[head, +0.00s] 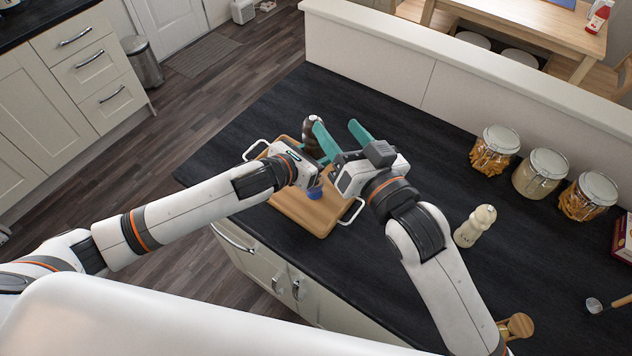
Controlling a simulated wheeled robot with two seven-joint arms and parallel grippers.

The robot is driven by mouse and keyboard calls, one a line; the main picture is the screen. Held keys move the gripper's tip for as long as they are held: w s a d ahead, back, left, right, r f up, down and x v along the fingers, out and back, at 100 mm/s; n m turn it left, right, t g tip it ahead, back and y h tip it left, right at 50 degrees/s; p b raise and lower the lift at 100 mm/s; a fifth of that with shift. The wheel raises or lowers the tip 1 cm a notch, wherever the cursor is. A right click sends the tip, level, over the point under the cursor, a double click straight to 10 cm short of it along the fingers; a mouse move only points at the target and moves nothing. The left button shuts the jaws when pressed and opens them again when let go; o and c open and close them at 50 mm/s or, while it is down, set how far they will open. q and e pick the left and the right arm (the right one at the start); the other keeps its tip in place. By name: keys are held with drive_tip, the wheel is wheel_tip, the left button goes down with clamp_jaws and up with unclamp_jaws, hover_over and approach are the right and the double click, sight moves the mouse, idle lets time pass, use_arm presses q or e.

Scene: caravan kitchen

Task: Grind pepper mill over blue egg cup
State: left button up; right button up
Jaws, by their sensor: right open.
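A dark brown mill with a pale top (309,127), which looks like the pepper mill, stands at the far side of a wooden board (302,209). Its lower part is hidden by my grippers. A small blue cup (315,193), likely the blue egg cup, shows on the board just below my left gripper (324,160), mostly covered. My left gripper's fingers are largely hidden behind the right gripper, so I cannot tell their state. My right gripper (336,124) is open, teal fingers apart and pointing away. Its left finger overlaps the dark mill's right edge; whether they touch is unclear.
A cream mill (475,226) stands to the right of my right arm. Several glass jars (541,173) line the back right of the dark counter (420,130), before a low white wall (460,70). A metal-headed utensil (596,305) lies at right. The counter's back left is clear.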

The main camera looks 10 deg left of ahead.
use_arm(q)
drive_tip(key=shift+r, duration=0.15)
wheel_tip(320, 180, up, 5)
drive_tip(key=p, duration=0.5)
drive_tip(key=shift+f, duration=0.2)
